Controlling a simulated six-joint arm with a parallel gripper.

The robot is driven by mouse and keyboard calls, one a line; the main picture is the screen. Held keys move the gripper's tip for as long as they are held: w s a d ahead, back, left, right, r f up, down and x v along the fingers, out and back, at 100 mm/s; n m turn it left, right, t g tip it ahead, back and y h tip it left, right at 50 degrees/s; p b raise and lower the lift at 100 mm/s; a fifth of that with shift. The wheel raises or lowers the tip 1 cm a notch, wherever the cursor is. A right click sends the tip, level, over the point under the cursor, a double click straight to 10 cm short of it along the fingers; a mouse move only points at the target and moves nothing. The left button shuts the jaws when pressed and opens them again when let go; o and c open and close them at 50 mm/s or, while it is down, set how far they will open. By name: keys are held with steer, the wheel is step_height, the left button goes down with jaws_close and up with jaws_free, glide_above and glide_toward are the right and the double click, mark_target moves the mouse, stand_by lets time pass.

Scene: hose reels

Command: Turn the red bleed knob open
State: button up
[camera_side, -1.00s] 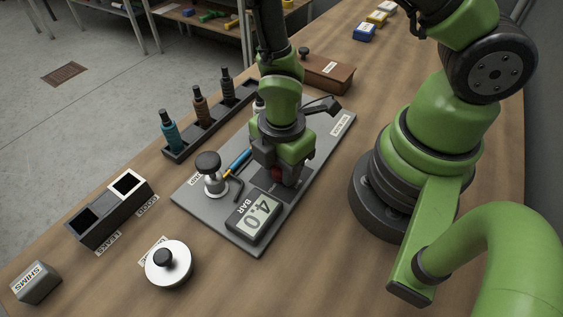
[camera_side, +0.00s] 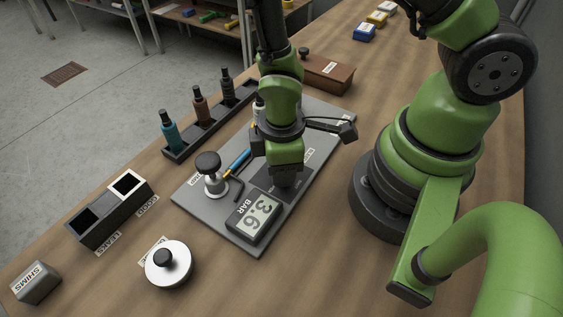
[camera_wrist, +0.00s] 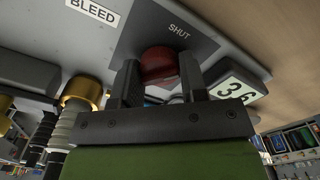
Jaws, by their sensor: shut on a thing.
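The red bleed knob (camera_wrist: 159,64) sits between my two fingers in the wrist view, next to a grey plate (camera_wrist: 196,22) printed "SHUT" and a label (camera_wrist: 93,11) printed "BLEED". My gripper (camera_wrist: 158,84) is shut on the knob. In the side view my gripper (camera_side: 287,178) points down over the dark plate and hides the knob. The gauge (camera_side: 253,217) in front of it reads 3.6 BAR; it also shows in the wrist view (camera_wrist: 238,90).
A bottle rack (camera_side: 212,120) is behind. A round white lid (camera_side: 169,265) lies in front on open bench.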

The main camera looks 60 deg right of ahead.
steer(key=m, duration=0.5)
steer(key=shift+m, duration=0.3)
steer(key=m, duration=0.4)
steer(key=shift+m, duration=0.3)
steer(key=o, duration=0.9)
step_height(320, 180, up, 10)
steer(key=shift+f, duration=0.1)
stand_by(0.4)
